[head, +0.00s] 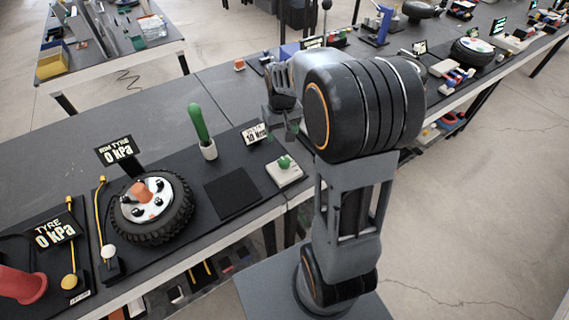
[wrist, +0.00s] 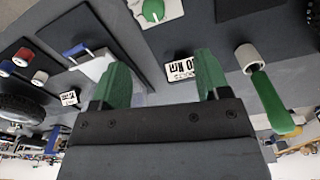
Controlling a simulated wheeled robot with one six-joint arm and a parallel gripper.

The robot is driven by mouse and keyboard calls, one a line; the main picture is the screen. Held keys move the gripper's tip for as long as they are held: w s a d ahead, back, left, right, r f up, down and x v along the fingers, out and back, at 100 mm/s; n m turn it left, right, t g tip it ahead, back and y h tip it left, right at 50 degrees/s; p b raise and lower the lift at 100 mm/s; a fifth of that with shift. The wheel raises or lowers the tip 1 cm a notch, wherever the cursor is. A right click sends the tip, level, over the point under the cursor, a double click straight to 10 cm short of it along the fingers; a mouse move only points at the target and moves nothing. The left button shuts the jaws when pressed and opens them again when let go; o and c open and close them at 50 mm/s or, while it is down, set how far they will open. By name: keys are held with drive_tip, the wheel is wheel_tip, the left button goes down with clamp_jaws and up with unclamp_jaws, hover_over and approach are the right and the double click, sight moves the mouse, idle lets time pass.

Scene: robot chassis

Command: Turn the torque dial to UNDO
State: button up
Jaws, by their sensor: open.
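The likely torque dial is a green knob (head: 284,162) on a pale square base on the bench, right of a black square pad. It also shows at the top edge of the wrist view (wrist: 152,10), partly cut off. A small white sign (head: 255,133) reading about 10 Nm stands behind it; the sign lies between my fingers in the wrist view (wrist: 183,68). No UNDO marking is legible on the dial. My gripper (wrist: 160,62) has green fingers, spread apart and empty, above the bench and apart from the dial. In the head view my arm partly hides it.
A green-handled tool (head: 199,125) stands upright in a white holder left of the sign. A black pad (head: 231,193) lies in front of it. A tyre (head: 151,208) with a 0 kPa sign (head: 119,149) is farther left. More stations line the bench beyond my arm.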

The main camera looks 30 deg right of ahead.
sight(284, 160)
drive_tip(key=shift+g, duration=0.3)
drive_tip(key=f, duration=0.5)
drive_tip(key=w+d+f, duration=0.1)
drive_tip(key=f, duration=1)
drive_tip(key=shift+w+d+f+p, duration=0.15)
drive_tip(key=shift+d+f+p, duration=0.1)
drive_tip(key=shift+f+p, duration=0.15)
drive_tip(key=c, duration=0.9)
